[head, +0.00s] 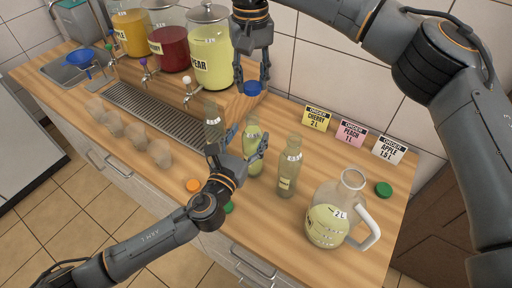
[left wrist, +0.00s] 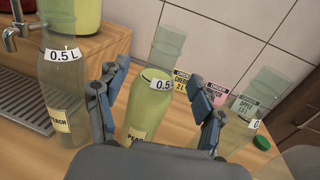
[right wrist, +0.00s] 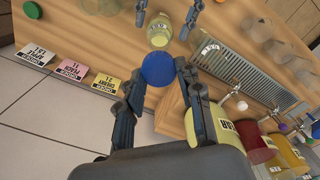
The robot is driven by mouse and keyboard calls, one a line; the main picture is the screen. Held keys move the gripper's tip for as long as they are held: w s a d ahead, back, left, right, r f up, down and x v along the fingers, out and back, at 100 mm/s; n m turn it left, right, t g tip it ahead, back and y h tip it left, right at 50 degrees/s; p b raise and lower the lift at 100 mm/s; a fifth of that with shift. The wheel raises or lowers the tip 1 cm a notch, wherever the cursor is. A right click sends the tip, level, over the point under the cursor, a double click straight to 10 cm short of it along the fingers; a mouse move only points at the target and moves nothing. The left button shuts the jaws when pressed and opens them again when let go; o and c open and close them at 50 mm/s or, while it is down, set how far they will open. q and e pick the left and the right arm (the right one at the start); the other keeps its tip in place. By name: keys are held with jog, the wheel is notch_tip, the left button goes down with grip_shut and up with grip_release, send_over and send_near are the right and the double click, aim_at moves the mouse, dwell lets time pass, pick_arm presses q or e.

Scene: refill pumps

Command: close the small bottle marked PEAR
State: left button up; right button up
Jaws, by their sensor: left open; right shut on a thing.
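A small clear bottle (head: 252,147) holding yellow-green liquid stands upright and uncapped on the counter. In the left wrist view the bottle (left wrist: 150,105) has a 0.5 L mark and a lower label starting "PEA", its end unclear. My left gripper (head: 247,141) is open, its fingers on either side of this bottle; contact cannot be told. My right gripper (head: 254,84) is shut on a blue cap (head: 254,89), above and apart from the bottle. In the right wrist view the cap (right wrist: 158,69) sits between the fingertips, with the bottle (right wrist: 159,34) beyond it.
Small bottles stand left (head: 213,122) and right (head: 289,168) of it. A large handled jug (head: 328,225) stands farther right. An orange cap (head: 193,185) and green caps (head: 228,207) (head: 383,189) lie on the counter. Dispensers, one marked PEAR (head: 210,60), stand behind.

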pick_arm(q)
jog(key=shift+s+a+r, duration=0.1)
jog(key=shift+s, duration=0.15)
jog(key=shift+w+f, duration=0.15)
jog(key=shift+f, duration=0.15)
notch_tip(320, 180, down, 8)
jog(key=x, duration=0.7)
jog(key=shift+w+r, duration=0.2)
jog(key=shift+w, duration=0.05)
grip_shut()
